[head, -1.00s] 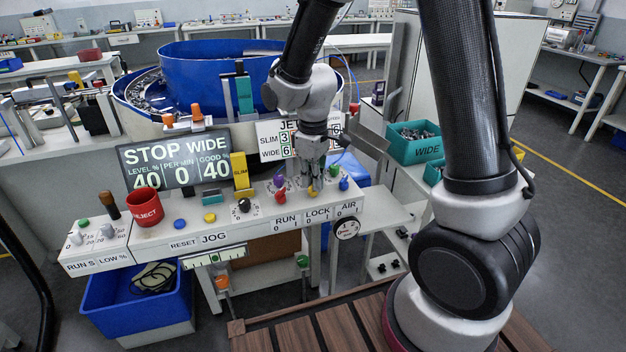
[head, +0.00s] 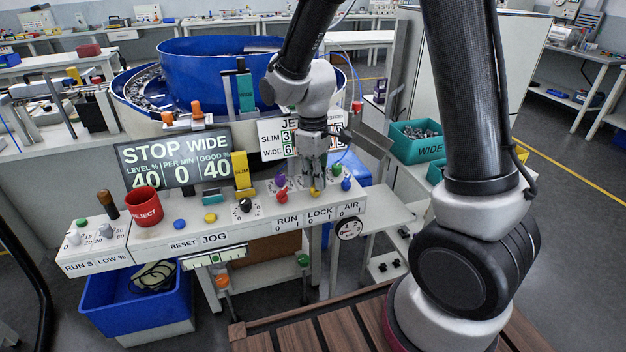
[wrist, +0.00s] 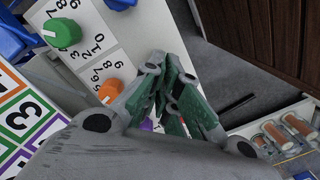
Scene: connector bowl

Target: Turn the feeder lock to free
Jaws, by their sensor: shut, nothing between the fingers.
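The panel has a LOCK label (head: 319,215) marked 0 and 1, with a small yellow knob (head: 315,191) behind it. My gripper (head: 315,184) points down right over this knob in the head view. Its fingers are shut and hide part of the knob; I cannot tell whether they touch it. In the wrist view, my gripper (wrist: 172,98) shows its green-padded fingertips together with nothing between them. The yellow knob is not clear there, so its pointer direction cannot be read.
A red knob (head: 282,196) stands left of the lock knob and a blue knob (head: 346,184) right of it, both close. A green knob (wrist: 62,33) and an orange knob (wrist: 109,91) show in the wrist view. The display (head: 176,163) reads STOP WIDE.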

